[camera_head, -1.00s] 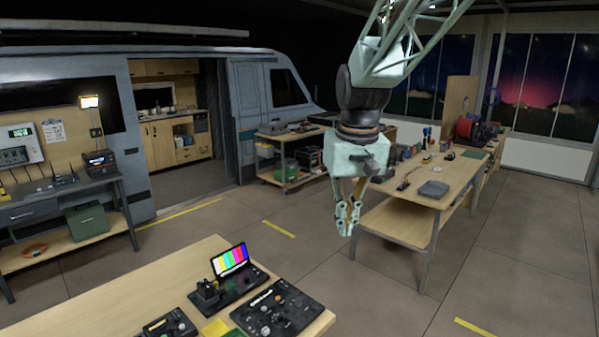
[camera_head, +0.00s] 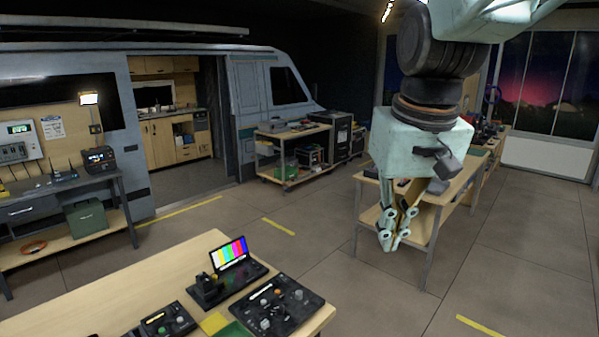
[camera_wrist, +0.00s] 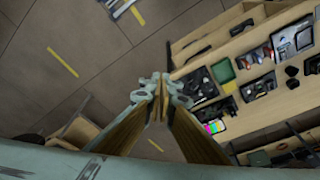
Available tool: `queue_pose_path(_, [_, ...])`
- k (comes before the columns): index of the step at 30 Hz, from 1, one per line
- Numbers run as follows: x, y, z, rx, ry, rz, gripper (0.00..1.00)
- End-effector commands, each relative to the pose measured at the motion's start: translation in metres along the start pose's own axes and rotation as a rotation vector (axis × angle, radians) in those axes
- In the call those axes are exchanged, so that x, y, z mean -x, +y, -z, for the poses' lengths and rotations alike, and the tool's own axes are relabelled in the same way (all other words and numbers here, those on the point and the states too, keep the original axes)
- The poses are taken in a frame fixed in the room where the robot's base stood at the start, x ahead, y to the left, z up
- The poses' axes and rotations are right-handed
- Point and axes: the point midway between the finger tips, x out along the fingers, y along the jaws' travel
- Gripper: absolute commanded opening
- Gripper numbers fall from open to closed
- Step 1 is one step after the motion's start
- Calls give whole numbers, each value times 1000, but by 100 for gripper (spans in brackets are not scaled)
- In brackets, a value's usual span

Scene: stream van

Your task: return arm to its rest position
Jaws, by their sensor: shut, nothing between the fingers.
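My pale green gripper (camera_head: 391,243) hangs from my arm at the upper right of the head view, fingers pointing down. It is shut and empty, in the air in front of the right-hand workbench (camera_head: 424,193). In the wrist view my gripper (camera_wrist: 161,78) shows its fingertips meeting at the middle of the picture, with nothing held. My arm's upper links run out of the top of the head view.
A near table (camera_head: 120,285) carries control panels and a small colour-bar screen (camera_head: 232,252). A blue-grey van (camera_head: 263,95) stands behind, with a wheeled cart (camera_head: 290,150) beside it. A left bench (camera_head: 45,210) holds equipment. The central floor is clear.

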Motion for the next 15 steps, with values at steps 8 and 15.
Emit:
queue_pose_path(8, [11, 7, -48, -17, 23, -4, 0])
queue_pose_path(15, [16, 12, -90, -33, 40, -8, 0])
